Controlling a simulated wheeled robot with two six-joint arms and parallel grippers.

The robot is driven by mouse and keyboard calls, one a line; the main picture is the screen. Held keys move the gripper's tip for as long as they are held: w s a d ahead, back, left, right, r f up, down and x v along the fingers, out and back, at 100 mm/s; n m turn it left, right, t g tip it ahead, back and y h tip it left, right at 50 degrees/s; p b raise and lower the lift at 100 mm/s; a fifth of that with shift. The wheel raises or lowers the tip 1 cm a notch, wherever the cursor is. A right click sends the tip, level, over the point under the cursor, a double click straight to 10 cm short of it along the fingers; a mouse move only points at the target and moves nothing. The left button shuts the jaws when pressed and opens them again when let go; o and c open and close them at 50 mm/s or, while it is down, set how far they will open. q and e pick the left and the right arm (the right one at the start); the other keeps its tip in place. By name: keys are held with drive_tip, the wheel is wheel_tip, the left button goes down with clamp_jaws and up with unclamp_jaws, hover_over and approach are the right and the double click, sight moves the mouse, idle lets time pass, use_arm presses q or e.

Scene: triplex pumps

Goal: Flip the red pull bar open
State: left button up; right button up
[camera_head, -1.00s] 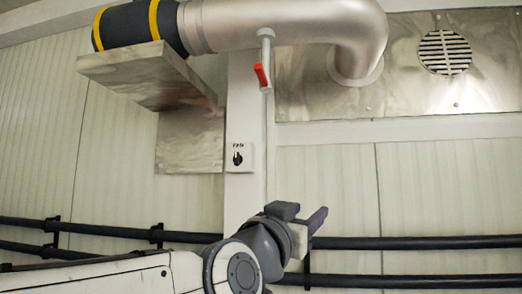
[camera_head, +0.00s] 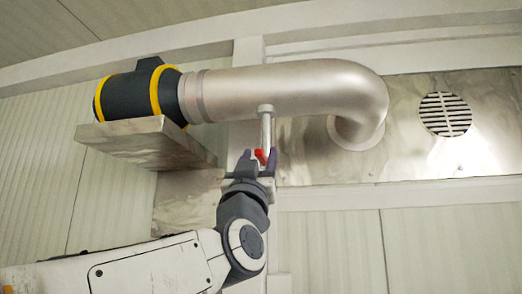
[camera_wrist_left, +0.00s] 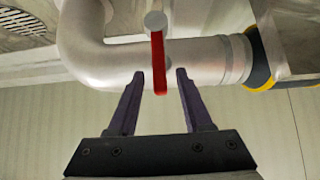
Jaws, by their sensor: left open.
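The red pull bar (camera_head: 260,156) hangs at the lower end of a short grey stem (camera_head: 266,124) under the silver pipe. In the head view its lower part is hidden behind my gripper. My left gripper (camera_head: 259,158) points up at the bar, with one dark purple finger on each side. In the left wrist view the red bar (camera_wrist_left: 157,60) hangs straight down from a round grey end. Its lower tip lies between the open fingertips of my left gripper (camera_wrist_left: 160,75), with a visible gap on both sides. My right gripper is out of view.
The silver pipe (camera_head: 300,88) runs above and bends into a metal wall panel (camera_head: 420,150). A black and yellow cylinder (camera_head: 130,96) sits on a metal shelf (camera_head: 150,140) at the left. The white wall on the right is clear.

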use_arm(q)
drive_tip(key=shift+p+x, duration=0.5)
drive_tip(key=shift+x, duration=0.55)
clamp_jaws()
idle(0.7)
